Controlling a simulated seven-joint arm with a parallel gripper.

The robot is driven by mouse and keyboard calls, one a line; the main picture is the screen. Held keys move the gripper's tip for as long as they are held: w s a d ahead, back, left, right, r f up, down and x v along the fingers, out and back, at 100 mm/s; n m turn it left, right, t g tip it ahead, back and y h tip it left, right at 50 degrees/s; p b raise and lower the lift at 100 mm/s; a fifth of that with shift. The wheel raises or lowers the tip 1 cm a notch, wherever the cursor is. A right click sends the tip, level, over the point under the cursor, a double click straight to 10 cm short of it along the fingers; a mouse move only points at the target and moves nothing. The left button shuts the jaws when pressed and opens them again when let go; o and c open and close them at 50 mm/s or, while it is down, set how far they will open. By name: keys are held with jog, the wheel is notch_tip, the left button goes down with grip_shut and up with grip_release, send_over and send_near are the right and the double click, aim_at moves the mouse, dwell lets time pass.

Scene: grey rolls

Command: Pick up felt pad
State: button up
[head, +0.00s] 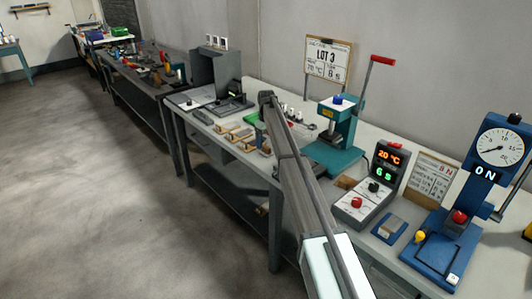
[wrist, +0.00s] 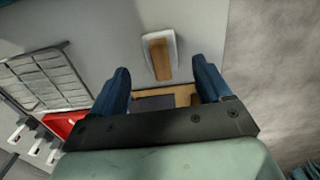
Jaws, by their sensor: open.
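My gripper (wrist: 160,66) is open in the wrist view, its two blue fingers apart with nothing held between them. A dark grey flat piece (wrist: 153,103), which looks like the felt pad, lies on a tan board (wrist: 182,100) between the fingers. Its near part is hidden by the gripper's body. A white tray with a tan strip (wrist: 160,58) is just past the fingertips. In the head view my arm reaches over the bench, and I cannot make out the fingers or the pad there.
A wire rack (wrist: 45,78) and a red object (wrist: 65,124) are left of the gripper. In the head view a teal press (head: 337,135), a control box (head: 366,190) and a blue gauge stand (head: 455,235) are to the right. Small tan-topped pieces (head: 240,133) lie left of my arm.

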aim_at(266, 147)
notch_tip(266, 147, down, 4)
jog(key=shift+a+f, duration=0.1)
jog(key=shift+c, duration=0.2)
jog(key=c, duration=1.1)
notch_tip(266, 147, up, 10)
jog(key=shift+r, duration=0.1)
dwell(0.3)
